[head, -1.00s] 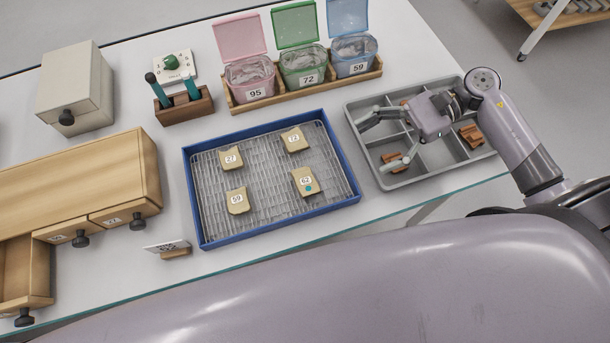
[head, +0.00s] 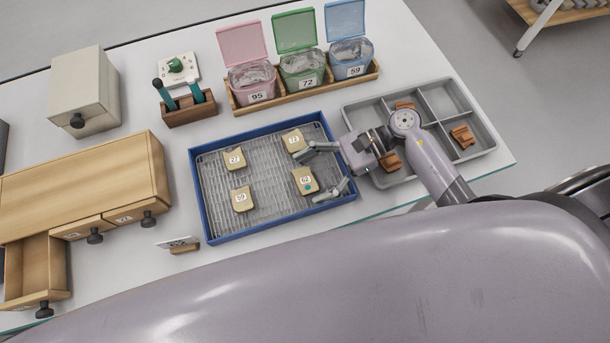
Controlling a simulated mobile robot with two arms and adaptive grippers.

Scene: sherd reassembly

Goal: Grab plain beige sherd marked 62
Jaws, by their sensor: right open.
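The beige sherd marked 62 (head: 304,181) lies on the wire rack inside the blue tray (head: 221,240), at the tray's lower right. It has a white label and a teal dot. My right gripper (head: 316,173) is open, with its fingers reaching left over the tray's right side. One finger is above sherd 62 and the other below it, in the picture; I cannot tell its height. Other beige sherds on the rack are marked 27 (head: 234,160), 73 (head: 293,140) and, less clearly, 59 (head: 242,200). My left gripper is not in view.
A grey divided tray (head: 484,143) with reddish-brown sherds stands right of the blue tray. Open-lidded pink (head: 250,83), green and blue boxes stand behind. A wooden drawer unit (head: 85,180) with an open drawer is at left. A small card stand (head: 182,247) is at front.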

